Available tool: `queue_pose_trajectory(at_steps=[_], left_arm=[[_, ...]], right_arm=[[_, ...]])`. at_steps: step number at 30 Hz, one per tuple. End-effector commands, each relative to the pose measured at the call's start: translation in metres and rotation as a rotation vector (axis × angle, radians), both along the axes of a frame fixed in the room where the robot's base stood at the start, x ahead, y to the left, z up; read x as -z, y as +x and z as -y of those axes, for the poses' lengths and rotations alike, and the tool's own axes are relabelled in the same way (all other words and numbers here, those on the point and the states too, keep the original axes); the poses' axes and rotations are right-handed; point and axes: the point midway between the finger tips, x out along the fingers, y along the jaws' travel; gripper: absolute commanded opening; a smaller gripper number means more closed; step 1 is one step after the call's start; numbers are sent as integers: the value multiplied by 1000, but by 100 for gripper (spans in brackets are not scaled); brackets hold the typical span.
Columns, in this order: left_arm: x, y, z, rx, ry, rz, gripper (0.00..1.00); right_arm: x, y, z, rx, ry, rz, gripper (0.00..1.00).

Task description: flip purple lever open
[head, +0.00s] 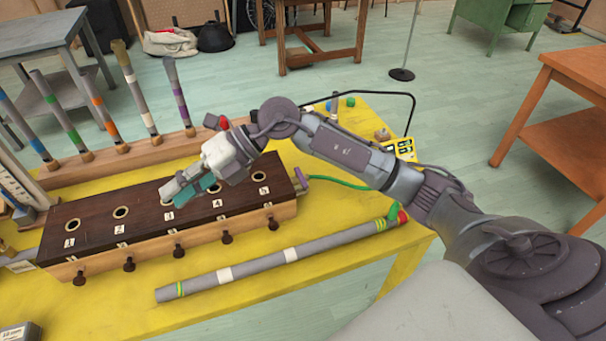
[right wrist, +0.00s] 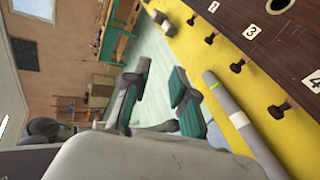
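A small purple lever (head: 300,178) sits at the right end of the dark wooden box (head: 90,220), by the start of a green hose (head: 345,184). It stands tilted, and its base is hard to make out. My right gripper (head: 180,194) is over the box top, around the holes numbered 3 and 4, well to the left of the lever. In the right wrist view its two teal-padded fingers (right wrist: 160,85) are apart with nothing between them. The lever does not show in that view. My left gripper is not in view.
A long grey tube (head: 255,267) lies on the yellow table (head: 240,305) before the box. Dark knobs (head: 179,251) stick out of the box front. Several banded grey sticks (head: 99,102) stand behind. A black wire frame (head: 385,94) rises at the table's far right.

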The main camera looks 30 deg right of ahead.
Motion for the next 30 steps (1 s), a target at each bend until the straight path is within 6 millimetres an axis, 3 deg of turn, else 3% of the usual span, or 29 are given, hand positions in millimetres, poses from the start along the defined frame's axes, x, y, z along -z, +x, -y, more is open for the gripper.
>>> queue_pose_trajectory(at_steps=[3,6,9,12,15,20,30], left_arm=[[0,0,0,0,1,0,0],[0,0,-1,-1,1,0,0],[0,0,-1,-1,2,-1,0],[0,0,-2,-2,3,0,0],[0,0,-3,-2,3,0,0],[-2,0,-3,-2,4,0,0],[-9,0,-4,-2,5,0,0]], right_arm=[[28,23,81,14,-435,-36,25],[31,33,153,83,-728,-109,25],[21,35,212,166,-936,-189,25],[10,31,249,228,-1060,-251,25],[6,28,267,259,-1119,-285,25],[20,27,270,263,-1133,-296,25],[91,26,269,259,-1129,-297,25]])
